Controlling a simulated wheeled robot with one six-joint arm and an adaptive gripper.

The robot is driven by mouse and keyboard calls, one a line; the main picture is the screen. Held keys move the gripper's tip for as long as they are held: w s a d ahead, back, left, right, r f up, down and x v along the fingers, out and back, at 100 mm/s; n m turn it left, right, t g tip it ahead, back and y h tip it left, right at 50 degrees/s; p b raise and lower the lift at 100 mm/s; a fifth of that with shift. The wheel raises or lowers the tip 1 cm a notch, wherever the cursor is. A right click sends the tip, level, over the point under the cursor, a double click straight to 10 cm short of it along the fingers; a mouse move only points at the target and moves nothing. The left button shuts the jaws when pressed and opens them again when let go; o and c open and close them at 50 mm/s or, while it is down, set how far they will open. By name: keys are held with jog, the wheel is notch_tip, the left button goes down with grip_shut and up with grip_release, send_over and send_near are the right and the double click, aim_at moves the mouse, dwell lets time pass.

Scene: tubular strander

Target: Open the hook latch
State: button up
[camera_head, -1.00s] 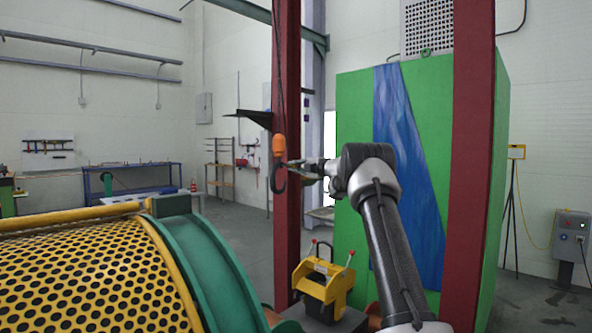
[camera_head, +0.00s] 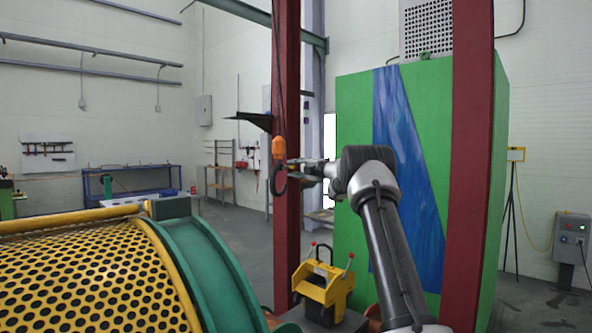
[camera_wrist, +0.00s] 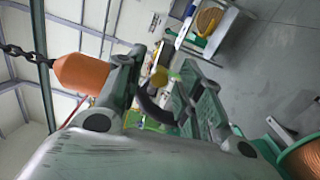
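The hook hangs on a chain from above, with an orange body (camera_head: 278,147) and a dark curved hook (camera_head: 273,181) below it, in front of the red post. In the wrist view the orange body (camera_wrist: 82,72) is at the left, and part of the dark hook (camera_wrist: 150,107) shows between my fingers. My gripper (camera_head: 296,168) comes from the right at hook height. In the wrist view the fingers of my gripper (camera_wrist: 160,92) stand apart with the hook curve between them. I cannot make out the latch clearly, nor whether a finger touches it.
Red posts (camera_head: 287,230) stand behind the hook and at right (camera_head: 470,170). A green cabinet (camera_head: 420,110) stands behind my arm. Below are a yellow device (camera_head: 323,285) with red-tipped levers and, at left, a yellow perforated guard (camera_head: 85,280) with a green rim (camera_head: 205,265).

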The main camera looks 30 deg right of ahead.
jog(key=v, duration=1.2)
dwell(0.3)
